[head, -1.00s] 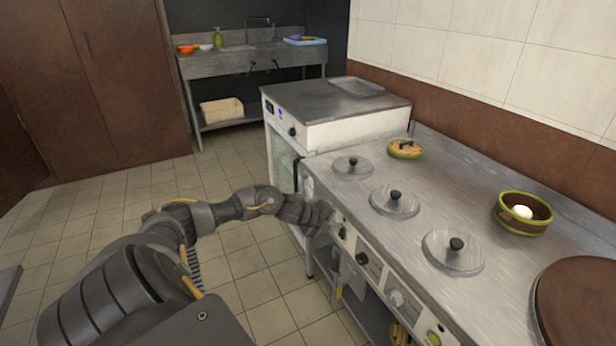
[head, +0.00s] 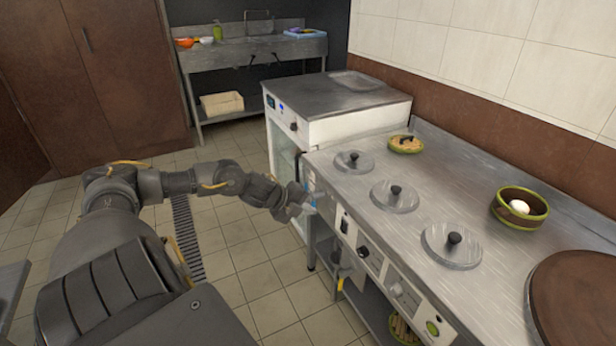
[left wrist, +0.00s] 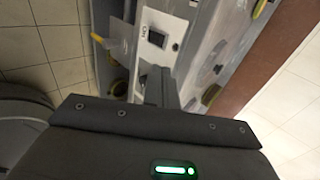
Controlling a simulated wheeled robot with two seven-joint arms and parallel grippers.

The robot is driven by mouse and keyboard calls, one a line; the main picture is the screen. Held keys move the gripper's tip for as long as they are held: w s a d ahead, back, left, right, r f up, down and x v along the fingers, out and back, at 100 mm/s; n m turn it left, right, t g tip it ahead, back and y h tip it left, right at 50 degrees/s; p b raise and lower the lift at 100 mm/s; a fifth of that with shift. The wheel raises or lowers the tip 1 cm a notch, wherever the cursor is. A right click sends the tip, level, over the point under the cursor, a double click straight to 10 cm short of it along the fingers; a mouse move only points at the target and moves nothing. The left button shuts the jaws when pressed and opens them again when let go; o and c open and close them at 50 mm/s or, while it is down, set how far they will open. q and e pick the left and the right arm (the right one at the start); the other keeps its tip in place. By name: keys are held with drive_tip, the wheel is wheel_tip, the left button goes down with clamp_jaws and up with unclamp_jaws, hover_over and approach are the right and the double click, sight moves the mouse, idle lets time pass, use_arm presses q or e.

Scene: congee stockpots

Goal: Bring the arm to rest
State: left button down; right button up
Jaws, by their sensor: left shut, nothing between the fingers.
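My left arm reaches in from the left in the head view. Its gripper (head: 302,202) is shut and empty, in front of the stove's front edge near its far left corner. The left wrist view shows the gripper fingers (left wrist: 161,88) against the stove front. The stove counter (head: 468,170) holds several round lids with black knobs, such as the near lid (head: 453,248). My right gripper is not in view.
A brown round cover (head: 580,305) lies at right. A white oven (head: 335,105) stands beyond the stove. A sink table (head: 250,55) is at the back. The floor is clear at left.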

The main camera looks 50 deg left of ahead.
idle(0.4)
